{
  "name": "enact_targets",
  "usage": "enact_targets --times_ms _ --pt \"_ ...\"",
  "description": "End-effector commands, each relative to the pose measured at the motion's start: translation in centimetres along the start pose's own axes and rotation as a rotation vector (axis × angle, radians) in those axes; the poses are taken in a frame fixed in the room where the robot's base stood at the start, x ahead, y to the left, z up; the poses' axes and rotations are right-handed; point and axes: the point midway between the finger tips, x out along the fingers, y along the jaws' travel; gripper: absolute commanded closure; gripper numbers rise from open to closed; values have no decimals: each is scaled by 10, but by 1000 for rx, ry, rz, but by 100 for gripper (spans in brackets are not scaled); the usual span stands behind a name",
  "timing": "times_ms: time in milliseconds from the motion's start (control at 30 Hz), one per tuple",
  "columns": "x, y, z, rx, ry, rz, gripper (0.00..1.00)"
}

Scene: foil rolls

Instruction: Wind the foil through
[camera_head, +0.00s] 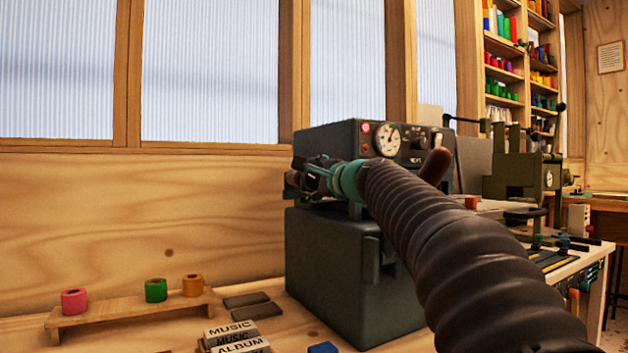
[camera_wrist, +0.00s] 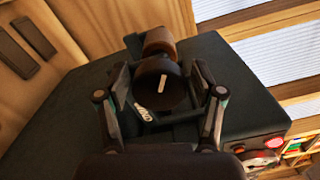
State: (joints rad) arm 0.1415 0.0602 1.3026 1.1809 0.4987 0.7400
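The dark green foil machine (camera_head: 345,270) stands on the bench, with a dial and a lit red lamp on its front. In the wrist view, a dark round knob (camera_wrist: 158,92) with a white mark sits on the machine's side. A brown roll (camera_wrist: 160,43) lies just beyond it. My gripper (camera_wrist: 161,82) is open with one finger on each side of the knob; a narrow gap seems to show at each finger. In the head view, my gripper (camera_head: 318,176) is at the machine's upper left, and my arm hides part of the front.
A small wooden stand (camera_head: 130,312) holds a pink roll (camera_head: 74,301), a green roll (camera_head: 156,290) and an orange roll (camera_head: 193,285). Dark slabs (camera_head: 250,305) and lettered blocks (camera_head: 235,338) lie nearby. Another green machine (camera_head: 520,178) stands at right.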

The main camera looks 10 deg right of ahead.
Motion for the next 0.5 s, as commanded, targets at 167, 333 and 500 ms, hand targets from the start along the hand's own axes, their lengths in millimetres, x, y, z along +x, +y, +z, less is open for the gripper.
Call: enact_targets --times_ms 167,333,500 --pt "0 0 -3 -1 4 1 24" --pt "-2 1 -3 -1 5 1 24" --pt "-17 0 -3 -1 5 1 24"
